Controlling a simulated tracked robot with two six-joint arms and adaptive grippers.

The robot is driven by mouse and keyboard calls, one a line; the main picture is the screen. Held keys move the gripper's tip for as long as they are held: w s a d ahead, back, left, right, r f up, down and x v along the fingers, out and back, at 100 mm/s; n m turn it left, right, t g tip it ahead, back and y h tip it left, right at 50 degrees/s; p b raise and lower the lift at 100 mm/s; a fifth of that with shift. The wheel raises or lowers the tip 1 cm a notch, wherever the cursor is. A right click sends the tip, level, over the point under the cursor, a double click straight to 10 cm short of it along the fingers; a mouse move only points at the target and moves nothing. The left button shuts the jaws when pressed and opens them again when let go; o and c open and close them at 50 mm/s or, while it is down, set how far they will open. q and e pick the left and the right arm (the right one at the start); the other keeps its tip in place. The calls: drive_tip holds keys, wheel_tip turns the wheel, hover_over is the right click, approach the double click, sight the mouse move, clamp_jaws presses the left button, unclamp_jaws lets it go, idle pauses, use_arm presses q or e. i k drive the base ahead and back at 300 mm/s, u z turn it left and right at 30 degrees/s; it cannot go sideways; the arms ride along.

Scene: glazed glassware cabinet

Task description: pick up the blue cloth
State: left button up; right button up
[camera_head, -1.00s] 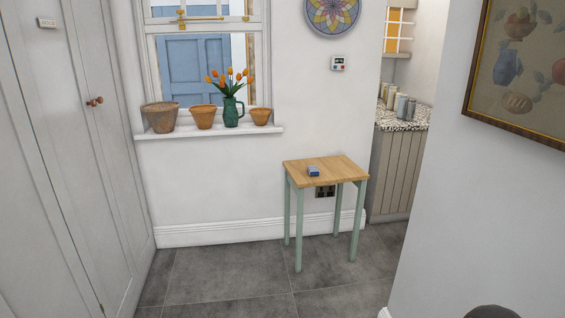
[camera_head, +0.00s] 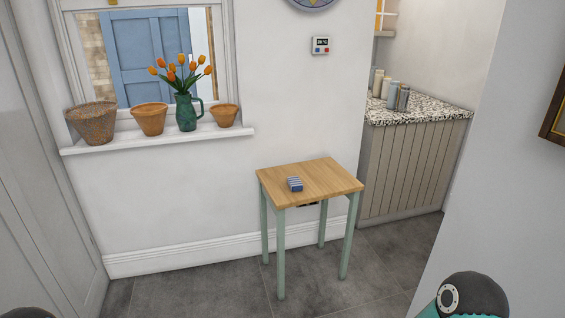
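A small blue folded cloth with pale stripes (camera_head: 295,184) lies on the wooden top of a small table (camera_head: 325,177) with pale green legs. The cloth sits left of the middle of the tabletop, with nothing touching it. Neither of my grippers is in view. Only rounded dark parts of my own arms show at the bottom edge, at the lower right and the lower left corner, well apart from the table.
A window sill (camera_head: 160,139) on the left holds terracotta pots (camera_head: 150,118) and a green jug (camera_head: 186,112) of orange tulips. A speckled counter (camera_head: 420,109) with canisters stands behind right. A white wall closes the right side. Grey tiled floor before the table is clear.

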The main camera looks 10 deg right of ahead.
sight(295, 184)
drive_tip(key=u, duration=0.05)
drive_tip(key=i, duration=2.4)
drive_tip(key=u, duration=0.15)
